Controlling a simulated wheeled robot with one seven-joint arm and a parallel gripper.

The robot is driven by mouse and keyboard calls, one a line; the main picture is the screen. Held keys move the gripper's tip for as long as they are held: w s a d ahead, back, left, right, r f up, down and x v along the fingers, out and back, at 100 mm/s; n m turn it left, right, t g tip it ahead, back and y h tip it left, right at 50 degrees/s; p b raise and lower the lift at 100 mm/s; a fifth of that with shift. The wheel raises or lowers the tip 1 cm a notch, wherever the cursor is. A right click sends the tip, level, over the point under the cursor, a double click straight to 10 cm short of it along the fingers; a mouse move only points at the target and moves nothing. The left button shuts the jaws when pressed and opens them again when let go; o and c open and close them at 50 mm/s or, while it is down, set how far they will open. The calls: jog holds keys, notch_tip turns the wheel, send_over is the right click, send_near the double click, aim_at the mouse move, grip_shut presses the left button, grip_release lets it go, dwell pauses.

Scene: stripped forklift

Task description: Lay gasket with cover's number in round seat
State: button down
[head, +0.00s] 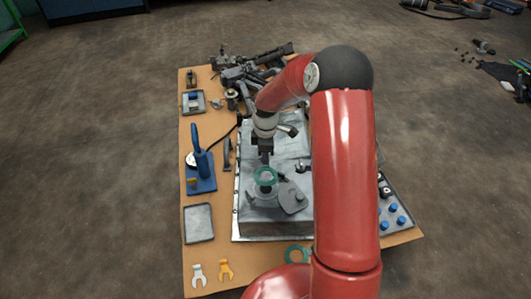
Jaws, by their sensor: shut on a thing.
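My gripper (265,160) points down over the grey metal housing (245,220). It is shut on a green ring gasket (265,177), holding it by its far edge. The gasket seems to be just above or at a round grey part (262,197), which looks like the round seat; I cannot tell whether they touch. A grey cover-like plate (293,198) with a small knob lies to the right of it. No number can be read on the gasket or cover. A second green gasket (296,254) lies at the near edge of the table, partly hidden by my arm.
Dark machine parts (245,72) crowd the far end. My arm hides much of the right side.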

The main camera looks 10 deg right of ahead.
jog(key=b, duration=0.4)
send_over(265, 174)
jog(key=shift+d+f, duration=0.1)
jog(key=shift+f, duration=2.6)
jog(key=shift+p, duration=0.45)
jog(key=shift+f, duration=0.25)
jog(key=shift+f, duration=0.35)
jog(key=c, duration=1.5)
grip_release()
jog(key=shift+o, duration=0.2)
